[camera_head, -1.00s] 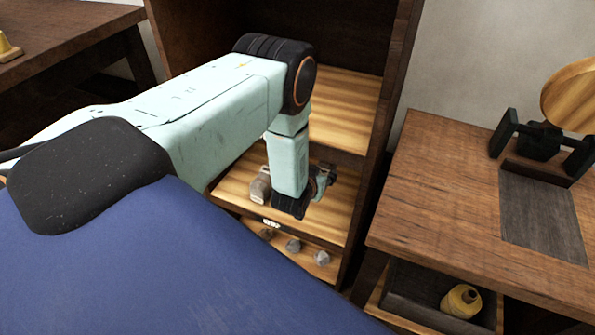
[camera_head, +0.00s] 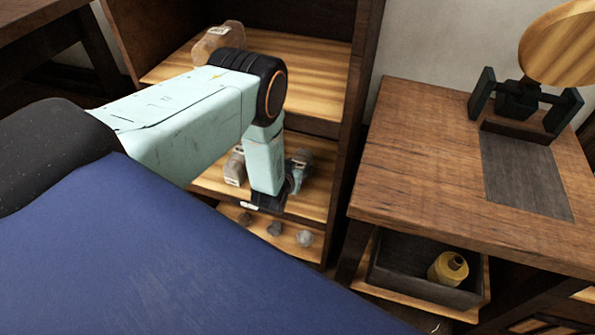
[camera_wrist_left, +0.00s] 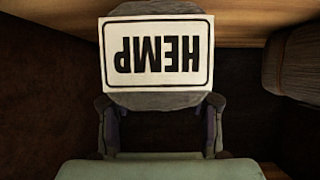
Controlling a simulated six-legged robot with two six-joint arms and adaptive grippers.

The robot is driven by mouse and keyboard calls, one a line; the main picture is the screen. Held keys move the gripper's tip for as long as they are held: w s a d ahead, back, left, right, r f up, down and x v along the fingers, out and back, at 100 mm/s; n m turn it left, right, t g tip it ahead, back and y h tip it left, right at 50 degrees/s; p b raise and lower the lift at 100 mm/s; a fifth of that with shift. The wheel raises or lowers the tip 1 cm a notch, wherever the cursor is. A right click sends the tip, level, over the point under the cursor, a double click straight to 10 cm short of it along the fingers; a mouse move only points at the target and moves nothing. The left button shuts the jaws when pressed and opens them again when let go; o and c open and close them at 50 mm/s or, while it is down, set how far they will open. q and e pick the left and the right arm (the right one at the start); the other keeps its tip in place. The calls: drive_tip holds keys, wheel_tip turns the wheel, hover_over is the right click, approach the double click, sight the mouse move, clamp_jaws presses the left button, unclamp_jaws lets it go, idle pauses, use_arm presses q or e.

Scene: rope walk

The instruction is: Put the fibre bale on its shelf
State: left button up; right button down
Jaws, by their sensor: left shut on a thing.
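My left gripper (camera_head: 298,178) is at the middle shelf (camera_head: 312,205) of the dark wooden rack, its forearm pointing down. In the left wrist view its two fingers (camera_wrist_left: 160,110) are shut on a grey bale (camera_wrist_left: 160,99) with a white label reading HEMP, upside down in that picture. In the head view the held bale is largely hidden by my arm and gripper, and I cannot tell whether it rests on the shelf. My right gripper is not in view.
A brown labelled bale (camera_head: 235,166) sits left of my forearm on the same shelf. Another (camera_head: 217,42) stands on the upper shelf. Small grey lumps (camera_head: 275,229) lie on the bottom shelf. A wooden bench (camera_head: 430,160) stands right, with a tray (camera_head: 395,270) holding a yellow spool (camera_head: 447,268) below.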

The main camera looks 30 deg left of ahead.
use_arm(q)
drive_tip(key=shift+w+f, duration=0.1)
drive_tip(key=shift+f, duration=0.75)
drive_tip(key=shift+r, duration=0.1)
drive_tip(key=o, duration=1.4)
